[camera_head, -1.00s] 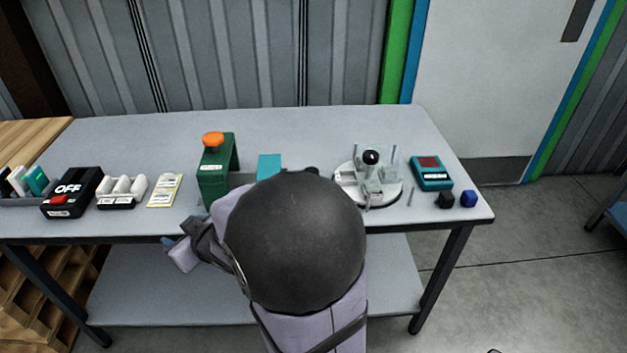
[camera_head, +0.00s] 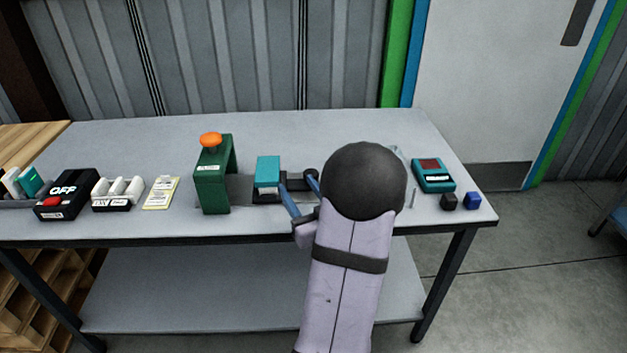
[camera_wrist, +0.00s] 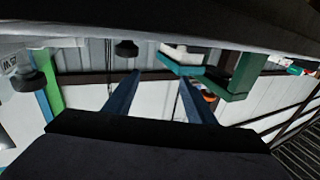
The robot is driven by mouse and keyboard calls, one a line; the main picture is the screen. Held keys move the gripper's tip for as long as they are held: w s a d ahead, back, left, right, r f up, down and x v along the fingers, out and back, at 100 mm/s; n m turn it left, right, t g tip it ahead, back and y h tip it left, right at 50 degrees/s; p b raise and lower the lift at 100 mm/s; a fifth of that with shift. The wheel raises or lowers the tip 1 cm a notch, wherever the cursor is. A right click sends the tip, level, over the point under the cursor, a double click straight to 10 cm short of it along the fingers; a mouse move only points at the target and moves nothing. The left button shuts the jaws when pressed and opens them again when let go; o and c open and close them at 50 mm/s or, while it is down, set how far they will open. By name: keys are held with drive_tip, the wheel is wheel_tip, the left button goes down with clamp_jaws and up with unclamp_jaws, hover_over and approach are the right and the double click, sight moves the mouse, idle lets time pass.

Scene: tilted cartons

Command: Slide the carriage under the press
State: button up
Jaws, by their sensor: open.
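The press (camera_head: 212,190) is a green frame with an orange knob on top, standing on the table left of my arm. The carriage (camera_head: 268,170), a teal block on a dark base, sits on a track just right of the press, outside its arch. In the wrist view, the carriage (camera_wrist: 181,60) shows near the green press (camera_wrist: 243,75). A dark round knob (camera_head: 311,175) is at the track's right end. My gripper (camera_head: 294,179) has two blue fingers, apart and empty, near the carriage's right side. Whether a finger touches it cannot be told.
To the left are a yellow card (camera_head: 161,193), a white switch block (camera_head: 117,193) and a black OFF box (camera_head: 66,196). To the right are a teal meter (camera_head: 433,175) and two small cubes (camera_head: 461,201). My arm mostly hides a clear device. The table behind is free.

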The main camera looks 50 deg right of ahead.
sight(263, 187)
drive_tip(key=s+d, duration=0.1)
drive_tip(key=s+d+f+m+g+h, duration=0.1)
drive_tip(key=s+d+f+h, duration=0.1)
drive_tip(key=s+d, duration=0.1)
drive_tip(key=shift+f, duration=0.2)
drive_tip(key=shift+x, duration=3.75)
drive_tip(key=shift+s+f, duration=0.1)
clamp_jaws()
drive_tip(key=w+a+b, duration=0.2)
drive_tip(key=w+a, duration=0.7)
drive_tip(key=shift+w+a, duration=0.25)
unclamp_jaws()
drive_tip(key=shift+w+a, duration=0.1)
